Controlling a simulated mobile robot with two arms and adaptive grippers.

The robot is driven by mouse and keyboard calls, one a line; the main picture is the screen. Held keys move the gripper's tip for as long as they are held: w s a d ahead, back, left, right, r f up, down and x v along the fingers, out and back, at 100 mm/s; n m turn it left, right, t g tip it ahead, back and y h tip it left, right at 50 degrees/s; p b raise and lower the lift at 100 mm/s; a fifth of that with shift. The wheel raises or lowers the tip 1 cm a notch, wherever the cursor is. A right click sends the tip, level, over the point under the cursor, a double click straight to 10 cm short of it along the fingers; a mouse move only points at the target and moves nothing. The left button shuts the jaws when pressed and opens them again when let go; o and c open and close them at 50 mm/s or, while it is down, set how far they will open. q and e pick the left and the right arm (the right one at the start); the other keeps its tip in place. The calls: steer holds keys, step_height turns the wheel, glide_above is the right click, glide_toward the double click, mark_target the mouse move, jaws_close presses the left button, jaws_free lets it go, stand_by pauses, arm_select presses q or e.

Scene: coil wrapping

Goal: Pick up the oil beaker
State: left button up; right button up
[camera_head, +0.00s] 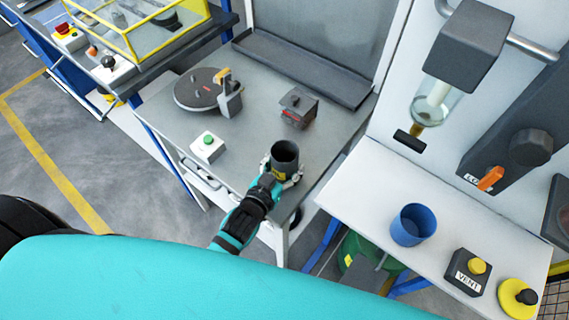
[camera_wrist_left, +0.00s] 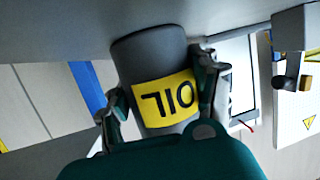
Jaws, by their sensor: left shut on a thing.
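The oil beaker (camera_head: 285,155) is a dark grey open-topped cup near the front right edge of the grey workbench. In the left wrist view the beaker (camera_wrist_left: 152,62) fills the middle, with a yellow label reading OIL facing the camera. My left gripper (camera_head: 281,174) is shut on the beaker, with one finger on each side of it. The gripper also shows in the left wrist view (camera_wrist_left: 161,95). I cannot tell whether the beaker touches the bench. My right gripper is not in view.
Behind the beaker are a small dark box (camera_head: 298,108), a round dark plate device (camera_head: 200,90) and a white box with a green button (camera_head: 207,147). A white side table (camera_head: 450,225) at right holds a blue cup (camera_head: 412,225) and a VENT button box (camera_head: 468,272).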

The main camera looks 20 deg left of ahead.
mark_target(290, 152)
arm_select(q)
steer(key=c, duration=0.4)
steer(key=shift+r, duration=0.25)
steer(key=shift+r, duration=0.15)
steer(key=shift+r+b, duration=0.3)
steer(key=shift+r, duration=1)
steer(key=s+b, duration=0.1)
steer(key=s, duration=0.3)
steer(key=s+d+b, duration=0.1)
steer(key=s, duration=0.3)
steer(key=s+d+r+b, duration=0.1)
steer(key=s, duration=0.3)
steer(key=shift+s+d+r+b, duration=0.15)
steer(key=shift+s+b, duration=0.1)
steer(key=shift+s, duration=0.7)
steer(key=shift+s+d+r+b, duration=0.15)
steer(key=shift+s+b, duration=0.1)
steer(key=shift+s, duration=0.65)
steer(key=shift+a, duration=0.1)
